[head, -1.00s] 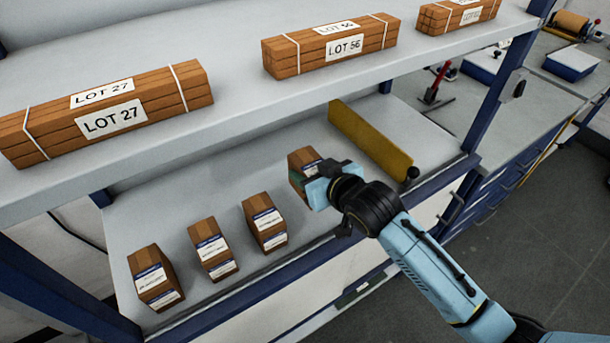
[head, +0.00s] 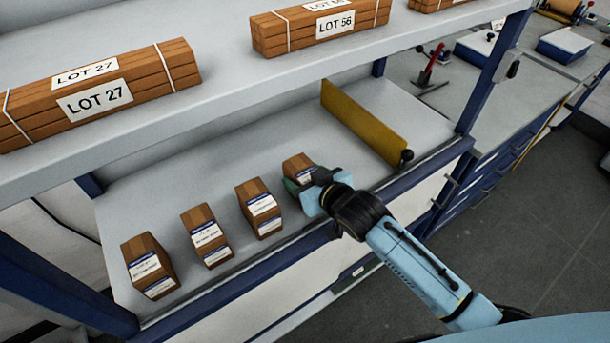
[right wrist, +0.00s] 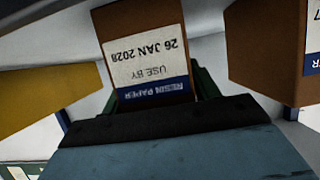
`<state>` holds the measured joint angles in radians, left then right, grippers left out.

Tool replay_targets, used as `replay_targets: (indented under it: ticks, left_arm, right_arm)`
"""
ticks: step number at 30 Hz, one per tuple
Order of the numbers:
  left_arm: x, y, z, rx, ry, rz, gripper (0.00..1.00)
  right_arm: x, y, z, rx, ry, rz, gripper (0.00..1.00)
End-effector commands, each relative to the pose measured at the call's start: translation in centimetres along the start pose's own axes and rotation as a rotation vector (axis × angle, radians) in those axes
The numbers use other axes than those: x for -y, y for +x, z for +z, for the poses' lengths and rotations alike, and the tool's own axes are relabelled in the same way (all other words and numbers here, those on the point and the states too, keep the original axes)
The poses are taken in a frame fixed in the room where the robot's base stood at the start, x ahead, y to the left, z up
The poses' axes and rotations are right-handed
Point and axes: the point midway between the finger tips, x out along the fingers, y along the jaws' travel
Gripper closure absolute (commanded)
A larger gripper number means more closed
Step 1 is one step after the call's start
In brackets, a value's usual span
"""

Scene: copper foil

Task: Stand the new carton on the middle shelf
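The new carton (head: 298,166) is a brown box at the right end of the row on the middle shelf (head: 345,170). My right gripper (head: 300,186) is shut on it from the front. In the right wrist view the carton (right wrist: 145,50) sits between the green fingers (right wrist: 158,95), its label reading upside down "RESIN PAPER, USE BY 26 JAN 2028". The carton looks upright; the gripper hides its lower part, so I cannot tell if its base touches the shelf. My left gripper is not in view.
Three similar cartons (head: 258,207), (head: 206,236), (head: 148,264) stand to the left. A yellow divider (head: 362,128) stands to the right, with free shelf between. The upper shelf (head: 215,85) overhangs behind, carrying bundles (head: 100,95). A blue rail (head: 270,262) edges the front.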

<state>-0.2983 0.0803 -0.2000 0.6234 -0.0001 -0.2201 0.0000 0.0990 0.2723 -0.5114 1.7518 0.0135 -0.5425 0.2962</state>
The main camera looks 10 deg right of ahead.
Motion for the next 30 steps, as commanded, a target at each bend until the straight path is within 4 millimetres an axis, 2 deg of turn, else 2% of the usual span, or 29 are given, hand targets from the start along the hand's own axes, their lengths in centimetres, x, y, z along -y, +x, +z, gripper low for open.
replay_targets:
  ticks: [1, 3, 14, 20, 30]
  left_arm:
    - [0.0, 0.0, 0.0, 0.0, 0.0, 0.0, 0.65]
    - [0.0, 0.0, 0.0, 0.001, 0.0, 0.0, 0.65]
    - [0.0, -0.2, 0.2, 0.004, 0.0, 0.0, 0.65]
    - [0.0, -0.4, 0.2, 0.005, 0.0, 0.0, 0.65]
    - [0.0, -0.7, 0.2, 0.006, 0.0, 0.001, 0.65]
  right_arm:
    - [0.0, 0.0, 0.0, 0.0, 0.0, 0.0, 0.33]
    - [0.0, 0.0, -0.1, 0.0, 0.0, 0.0, 0.26]
    - [0.0, -0.3, -0.4, 0.0, -0.001, 0.0, 0.26]
    - [0.0, -3.2, -0.3, 0.001, -0.001, 0.0, 0.26]
    - [0.0, -9.8, -0.3, 0.002, -0.001, 0.0, 0.26]
